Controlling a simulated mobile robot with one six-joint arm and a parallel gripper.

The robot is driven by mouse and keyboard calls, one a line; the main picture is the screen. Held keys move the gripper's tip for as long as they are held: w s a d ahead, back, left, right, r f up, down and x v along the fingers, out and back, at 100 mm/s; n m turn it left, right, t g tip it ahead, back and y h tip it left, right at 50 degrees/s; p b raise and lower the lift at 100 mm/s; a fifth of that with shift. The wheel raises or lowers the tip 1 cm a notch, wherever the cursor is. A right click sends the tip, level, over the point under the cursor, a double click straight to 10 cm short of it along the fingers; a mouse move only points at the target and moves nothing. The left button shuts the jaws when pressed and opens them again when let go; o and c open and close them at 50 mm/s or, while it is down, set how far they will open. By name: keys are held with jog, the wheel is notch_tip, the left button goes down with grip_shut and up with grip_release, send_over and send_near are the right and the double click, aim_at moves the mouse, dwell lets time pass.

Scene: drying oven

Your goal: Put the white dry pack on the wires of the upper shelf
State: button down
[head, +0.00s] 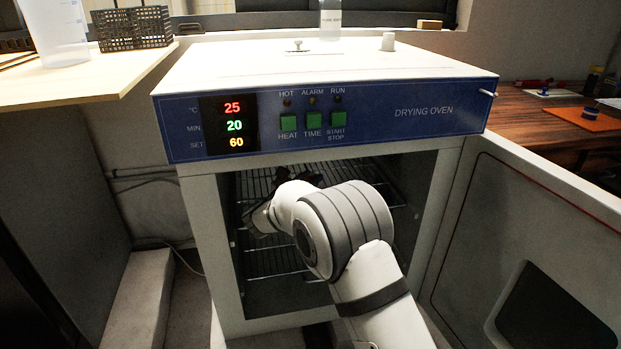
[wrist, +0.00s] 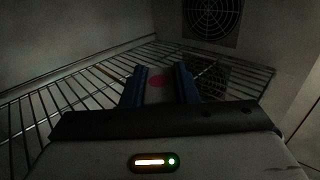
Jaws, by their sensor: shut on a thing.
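The white dry pack (wrist: 157,96), with a pink-red dot on it, shows between the blue fingers of my gripper (wrist: 160,80) in the wrist view. The fingers are shut on it. The wires of a shelf (wrist: 85,88), seemingly the upper one, spread around and beyond the fingers. I cannot tell whether the pack touches the wires. Shelf wires (head: 385,172) show behind my arm.
The oven door (head: 540,200) stands open at the right. The display panel (head: 320,120) lies just above the opening. A round fan grille (wrist: 212,15) is in the oven's back wall. A bottle (head: 330,20) stands on the oven top, and a black rack (head: 135,28) is on the left table.

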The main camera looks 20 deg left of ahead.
jog(key=shift+f, duration=0.1)
jog(key=c, duration=1.1)
grip_release()
jog(key=shift+r, duration=0.2)
jog(key=p+v, duration=0.3)
jog(key=v, duration=0.7)
jog(key=shift+s+p, duration=0.25)
jog(key=shift+p, duration=0.1)
jog(key=shift+v, duration=0.75)
jog(key=shift+f, duration=0.15)
